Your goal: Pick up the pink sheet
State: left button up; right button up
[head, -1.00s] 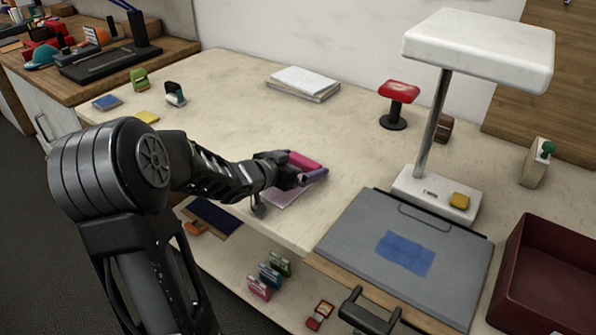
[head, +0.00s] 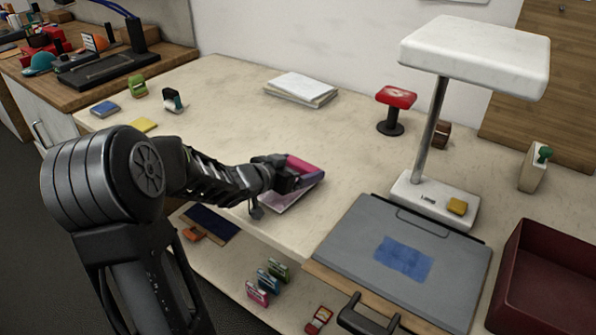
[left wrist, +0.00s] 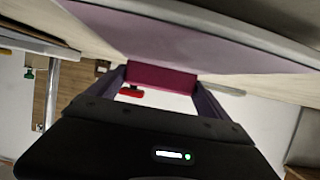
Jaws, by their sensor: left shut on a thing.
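The pink sheet (head: 284,203) is a thin pale pink piece near the front edge of the beige worktop, in the middle of the head view. A magenta raised part (head: 302,168) stands at it and looks joined to it. My left gripper (head: 303,176) is shut on this magenta part, low over the worktop. In the left wrist view the magenta part (left wrist: 162,77) fills the gap between the two fingers, with the pale sheet (left wrist: 190,38) spreading across the top. The gripper hides part of the sheet. My right gripper is not in view.
A white press (head: 475,52) on a post stands right of the sheet, behind a grey plate (head: 400,213) with a blue patch. A dark red bin (head: 548,285) is at the far right. A red-topped stamp (head: 395,98) and white paper stack (head: 300,88) stand behind. The worktop's middle is clear.

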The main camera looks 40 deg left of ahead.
pick_arm(q)
notch_tip(320, 180, up, 9)
jog(key=p, duration=0.3)
jog(key=shift+r, duration=0.15)
dwell(0.4)
